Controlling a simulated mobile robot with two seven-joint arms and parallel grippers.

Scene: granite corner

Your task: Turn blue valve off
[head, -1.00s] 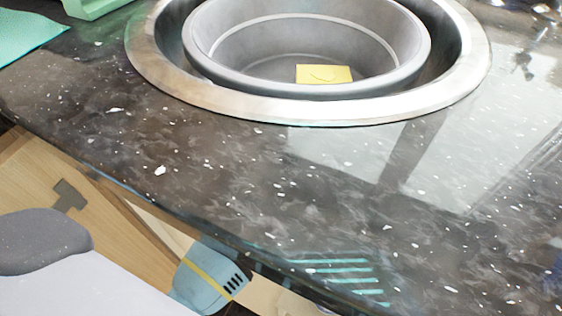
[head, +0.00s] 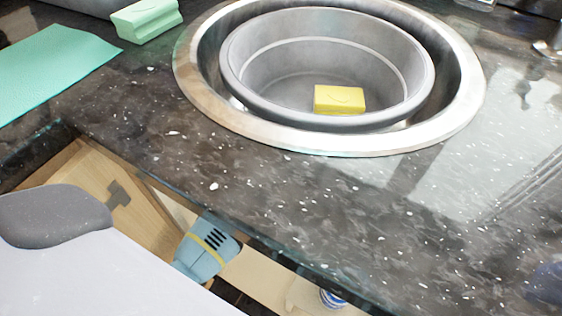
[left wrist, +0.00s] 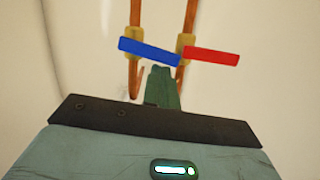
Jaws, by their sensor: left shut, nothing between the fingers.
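The blue valve handle (left wrist: 150,52) shows in the left wrist view, on the left of two upright copper pipes. It lies crosswise to its pipe, its right end slightly lower. My left gripper (left wrist: 161,72) is shut and empty, its tip just below the right end of the blue handle. I cannot tell whether they touch. In the head view, the valve and the left gripper's fingers are hidden below the counter; only a teal part of my left arm shows there. My right gripper is in neither view.
A red valve handle (left wrist: 211,56) sits close on the right pipe. Pale walls surround the pipes. Above, the dark counter (head: 280,190) holds a round sink with a grey basin (head: 310,55) and yellow sponge (head: 339,99). A wooden cabinet door (head: 150,210) stands open below the counter edge.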

